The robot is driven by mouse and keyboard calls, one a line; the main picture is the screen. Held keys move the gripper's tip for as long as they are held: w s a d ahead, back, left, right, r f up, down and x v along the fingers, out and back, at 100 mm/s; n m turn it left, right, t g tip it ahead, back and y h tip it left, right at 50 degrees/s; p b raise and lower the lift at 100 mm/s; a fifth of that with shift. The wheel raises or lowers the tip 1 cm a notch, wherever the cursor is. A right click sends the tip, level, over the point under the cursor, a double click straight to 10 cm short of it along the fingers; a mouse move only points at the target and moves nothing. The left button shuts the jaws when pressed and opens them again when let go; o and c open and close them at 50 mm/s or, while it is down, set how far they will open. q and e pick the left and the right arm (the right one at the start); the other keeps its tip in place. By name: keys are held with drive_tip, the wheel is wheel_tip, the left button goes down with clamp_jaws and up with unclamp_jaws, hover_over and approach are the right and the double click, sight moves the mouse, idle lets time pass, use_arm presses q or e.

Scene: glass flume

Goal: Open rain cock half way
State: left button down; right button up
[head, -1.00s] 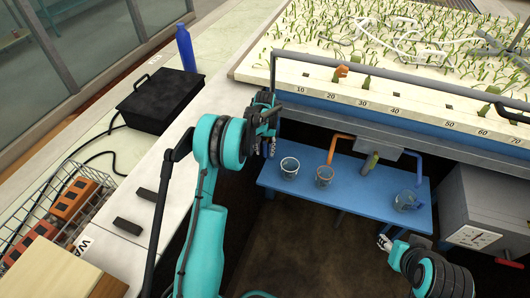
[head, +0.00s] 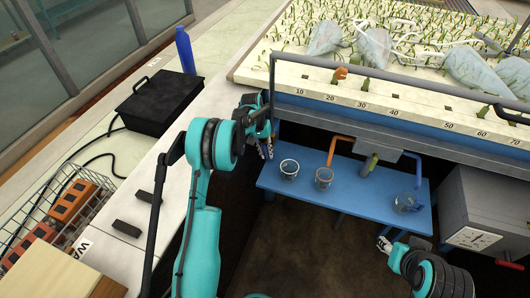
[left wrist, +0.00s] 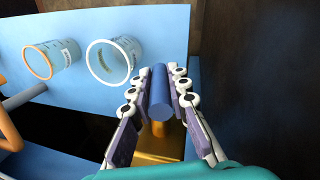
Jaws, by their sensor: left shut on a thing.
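In the left wrist view, my left gripper (left wrist: 160,95) is shut on a blue round handle (left wrist: 160,88), one finger on each side. A brass-coloured part (left wrist: 163,143) shows just below it, and I take the two to be the rain cock. In the head view my left gripper (head: 266,146) is at the left end of the flume, beside the blue shelf; the cock is hidden there behind my arm. Several pale translucent cones (head: 373,55) show over the planted bed (head: 290,62).
Clear beakers (head: 289,168) stand on the blue shelf (head: 340,190), with an orange pipe (head: 332,150) behind. A grey box with a dial (head: 470,237) stands at the right. A black box (head: 160,98), a blue bottle (head: 185,50) and a wire basket (head: 65,205) are at the left.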

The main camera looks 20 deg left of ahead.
idle(0.3)
use_arm(q)
drive_tip(key=c, duration=1.4)
unclamp_jaws()
drive_tip(key=shift+c, duration=0.2)
drive_tip(key=shift+r, duration=0.1)
drive_tip(key=v, duration=0.3)
drive_tip(key=d+v, duration=0.1)
drive_tip(key=v, duration=0.2)
drive_tip(key=d+v, duration=0.1)
drive_tip(key=v, duration=0.2)
drive_tip(key=shift+w+r, duration=0.1)
drive_tip(key=shift+r, duration=0.4)
